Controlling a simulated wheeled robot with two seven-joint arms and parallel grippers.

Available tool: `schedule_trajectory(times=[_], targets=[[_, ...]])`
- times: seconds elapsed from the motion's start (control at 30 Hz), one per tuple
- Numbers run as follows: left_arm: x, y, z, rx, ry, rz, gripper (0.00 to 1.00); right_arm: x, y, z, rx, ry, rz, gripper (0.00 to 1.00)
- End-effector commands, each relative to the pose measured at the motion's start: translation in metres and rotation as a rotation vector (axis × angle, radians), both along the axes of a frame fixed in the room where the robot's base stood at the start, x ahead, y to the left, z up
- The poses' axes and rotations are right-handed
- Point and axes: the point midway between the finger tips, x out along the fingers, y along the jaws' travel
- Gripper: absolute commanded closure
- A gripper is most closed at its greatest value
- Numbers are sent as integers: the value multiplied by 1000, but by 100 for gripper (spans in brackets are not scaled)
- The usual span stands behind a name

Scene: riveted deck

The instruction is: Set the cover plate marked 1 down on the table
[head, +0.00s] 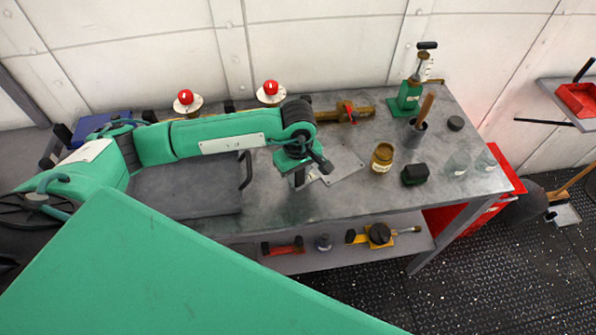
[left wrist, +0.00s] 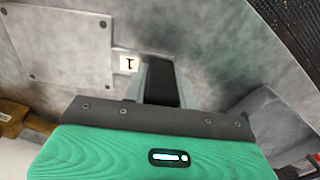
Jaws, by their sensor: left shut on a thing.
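The cover plate (head: 343,166) is a flat grey square with small dark dots at its corners. It shows in the left wrist view (left wrist: 70,45), with a pale tag marked 1 (left wrist: 127,63) at its edge beside the finger. My left gripper (head: 299,180) is over the middle of the metal table (head: 385,198), shut on the plate at the edge by the tag. The plate looks level and very close to the tabletop; I cannot tell whether it touches. The fingers hide the gripped part. My right gripper is not in view.
A brown jar (head: 382,158), a black block (head: 415,174) and clear glasses (head: 458,164) stand right of the plate. A brass valve piece (head: 345,112) lies behind it. A dark tray (head: 185,190) is at the left. Bare table lies in front of the plate.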

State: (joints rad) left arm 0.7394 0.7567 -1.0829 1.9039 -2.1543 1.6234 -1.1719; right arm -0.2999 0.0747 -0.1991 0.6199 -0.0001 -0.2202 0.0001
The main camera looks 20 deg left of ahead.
Motion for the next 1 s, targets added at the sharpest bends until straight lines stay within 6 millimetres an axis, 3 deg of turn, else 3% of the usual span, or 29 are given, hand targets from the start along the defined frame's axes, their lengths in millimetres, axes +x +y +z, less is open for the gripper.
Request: schedule_trajectory(times=[0.33, 0.37, 0.47, 0.83, 1.0], targets=[[1, 0, -4, -1, -3, 0, 100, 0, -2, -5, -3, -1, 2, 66], [1, 0, -4, 0, -2, 0, 71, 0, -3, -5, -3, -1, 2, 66], [1, 0, -2, 0, -2, 0, 51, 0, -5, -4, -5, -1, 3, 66], [1, 0, 1, 0, -2, 1, 51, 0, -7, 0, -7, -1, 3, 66], [2, 0, 21, -2, -8, 0, 51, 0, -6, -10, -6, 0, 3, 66]])
